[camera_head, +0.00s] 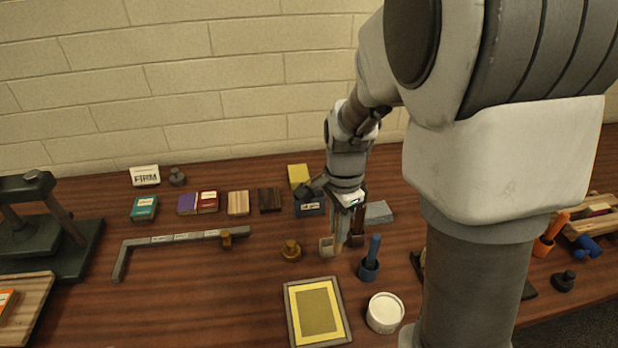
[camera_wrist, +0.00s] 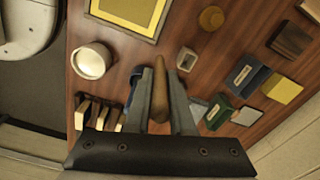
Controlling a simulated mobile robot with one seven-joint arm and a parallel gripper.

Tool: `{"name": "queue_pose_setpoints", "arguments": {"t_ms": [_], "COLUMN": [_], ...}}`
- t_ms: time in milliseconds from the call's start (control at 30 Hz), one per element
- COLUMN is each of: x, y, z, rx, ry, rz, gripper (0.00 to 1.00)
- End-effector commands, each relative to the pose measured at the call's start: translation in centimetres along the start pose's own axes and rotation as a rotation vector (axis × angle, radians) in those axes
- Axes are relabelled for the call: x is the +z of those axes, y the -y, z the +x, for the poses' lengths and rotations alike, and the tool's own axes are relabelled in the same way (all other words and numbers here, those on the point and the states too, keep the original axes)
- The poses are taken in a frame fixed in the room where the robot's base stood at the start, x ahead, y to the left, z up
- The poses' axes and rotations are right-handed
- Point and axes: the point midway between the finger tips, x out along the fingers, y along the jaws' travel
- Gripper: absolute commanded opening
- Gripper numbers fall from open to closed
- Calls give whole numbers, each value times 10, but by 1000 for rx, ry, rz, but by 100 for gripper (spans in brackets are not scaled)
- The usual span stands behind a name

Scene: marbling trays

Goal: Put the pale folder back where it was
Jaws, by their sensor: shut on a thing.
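My gripper (camera_head: 347,212) is shut on a slim tan-brown stick with a rounded tip, which looks like the pale folder (camera_head: 339,230). The folder points down from the jaws. In the wrist view, my gripper (camera_wrist: 160,95) has one finger on each side of the folder (camera_wrist: 160,88). A small pale open holder (camera_head: 326,246) stands close to the left of the folder in the head view; it also shows in the wrist view (camera_wrist: 186,58). Its inside looks empty. I cannot tell whether the folder's tip touches the table.
A blue cup with a blue handle (camera_head: 368,268) stands close by at the right, beside a white tub (camera_head: 385,313). A brass knob (camera_head: 291,251) stands left of the pale holder. A framed yellow tray (camera_head: 290,318) lies in front. Labelled blocks line the back.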

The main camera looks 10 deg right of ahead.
Motion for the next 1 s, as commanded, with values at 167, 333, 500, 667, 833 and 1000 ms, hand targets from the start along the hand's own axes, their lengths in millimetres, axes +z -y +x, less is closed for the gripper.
{"name": "queue_pose_setpoints", "arguments": {"t_ms": [167,333,500,667,833,1000], "x": [-7,-12,-14,-13,-13,-13], "y": [30,51,59,58,58,59], "z": [20,32,37,54,76,76], "rx": [3,0,-1,3,1,-1], "ry": [-1,0,0,1,1,0], "rz": [1,0,0,1,0,0], "gripper": [0,0,0,0,0,0]}}
